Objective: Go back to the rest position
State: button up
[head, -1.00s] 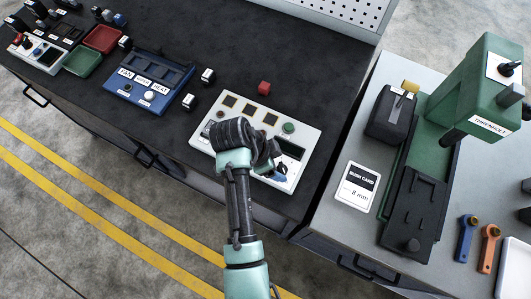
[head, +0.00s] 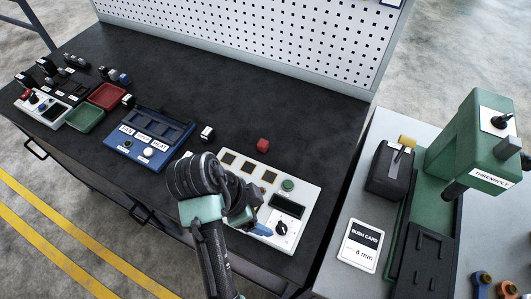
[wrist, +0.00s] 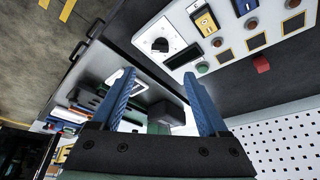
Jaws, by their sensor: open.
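My gripper (head: 264,229) is in the head view, in front of and over the near side of the white control panel (head: 305,205). My dark wrist covers the panel's left part. In the wrist view my gripper (wrist: 162,78) shows two blue fingers standing well apart, with nothing held between them. The white panel also shows there at the upper right (wrist: 175,28), with its black knob, lit switches and a green button, beyond the fingertips and apart from them.
A red cube (head: 263,145) and a black-and-white block (head: 207,133) lie behind the panel. A blue tray (head: 150,139) is to the left. The green press (head: 475,145) stands on the right-hand grey bench, beside a card (head: 359,245). A pegboard (head: 250,45) closes the back.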

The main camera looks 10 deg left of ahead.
jog(key=w+r+n+t+y, duration=0.25)
jog(key=w+r+t, duration=0.35)
jog(key=r, duration=0.5)
jog(key=w+r+n+t+y, duration=0.1)
jog(key=w+r+n+t, duration=0.25)
jog(key=w+r, duration=0.65)
notch_tip(320, 180, up, 20)
jog(key=s+d+n+t+b, duration=0.1)
jog(key=s+d+n+t, duration=0.15)
jog(key=t, duration=0.55)
jog(key=s+d+r+n+t, duration=0.1)
jog(key=s+r+n+t, duration=0.1)
jog(key=s+r+t, duration=0.2)
jog(key=s+d+r+n+t, duration=0.1)
jog(key=s+r+t, duration=0.3)
jog(key=s+r, duration=0.4)
notch_tip(320, 180, up, 5)
jog(key=shift+s+d+r+n, duration=0.15)
jog(key=shift+s+d+n, duration=0.25)
jog(key=shift+n, duration=0.25)
jog(key=shift+a+y, duration=0.1)
jog(key=shift+y, duration=0.15)
